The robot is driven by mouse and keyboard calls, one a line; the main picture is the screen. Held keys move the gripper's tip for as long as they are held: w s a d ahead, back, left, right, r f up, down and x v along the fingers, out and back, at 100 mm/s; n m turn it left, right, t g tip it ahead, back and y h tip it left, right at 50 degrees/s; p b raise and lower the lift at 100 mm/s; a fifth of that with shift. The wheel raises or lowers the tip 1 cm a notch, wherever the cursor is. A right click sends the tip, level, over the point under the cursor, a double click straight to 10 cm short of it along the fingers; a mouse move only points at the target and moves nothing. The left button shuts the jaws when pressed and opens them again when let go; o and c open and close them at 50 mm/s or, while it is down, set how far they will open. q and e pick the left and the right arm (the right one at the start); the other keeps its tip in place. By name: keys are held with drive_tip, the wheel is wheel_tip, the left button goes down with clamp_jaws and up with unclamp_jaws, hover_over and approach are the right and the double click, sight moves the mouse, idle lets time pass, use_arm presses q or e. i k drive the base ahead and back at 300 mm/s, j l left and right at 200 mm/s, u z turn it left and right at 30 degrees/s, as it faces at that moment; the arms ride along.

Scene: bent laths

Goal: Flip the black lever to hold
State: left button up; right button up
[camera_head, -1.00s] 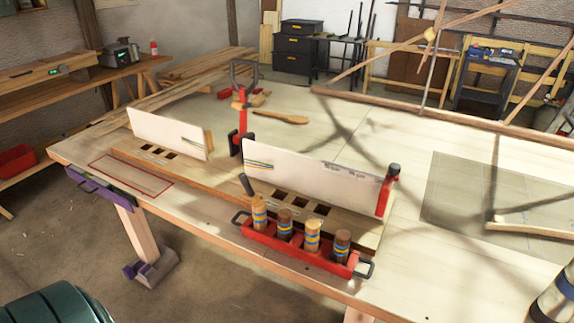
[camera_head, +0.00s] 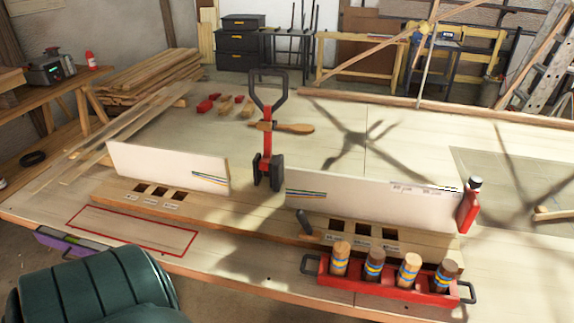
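A small black lever (camera_head: 304,222) stands tilted on the right wooden fixture base (camera_head: 285,248), at its left end, in front of the long white board (camera_head: 350,201). Labels lie by the dark square slots (camera_head: 363,231) to its right; I cannot read them. A red post with a black looped handle (camera_head: 267,140) stands behind, between the two white boards. Neither of my grippers is in view.
A red tray (camera_head: 395,285) with several banded wooden pegs sits at the front of the bench. The left base carries a shorter white board (camera_head: 168,167) behind a red-outlined rectangle (camera_head: 130,231). A dark green ribbed object (camera_head: 95,290) stands at the lower left.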

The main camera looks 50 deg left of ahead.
sight(301, 216)
drive_tip(key=k+j, duration=0.1)
drive_tip(key=j, duration=0.25)
drive_tip(key=k+j, duration=0.15)
drive_tip(key=j, duration=0.25)
drive_tip(key=k+j, duration=0.1)
drive_tip(key=j, duration=0.25)
drive_tip(key=k+j, duration=0.15)
drive_tip(key=j, duration=0.2)
drive_tip(key=k+j+z, duration=0.1)
drive_tip(key=j, duration=0.25)
drive_tip(key=k+j, duration=0.15)
drive_tip(key=j, duration=0.25)
drive_tip(key=k+j, duration=0.1)
drive_tip(key=j, duration=0.25)
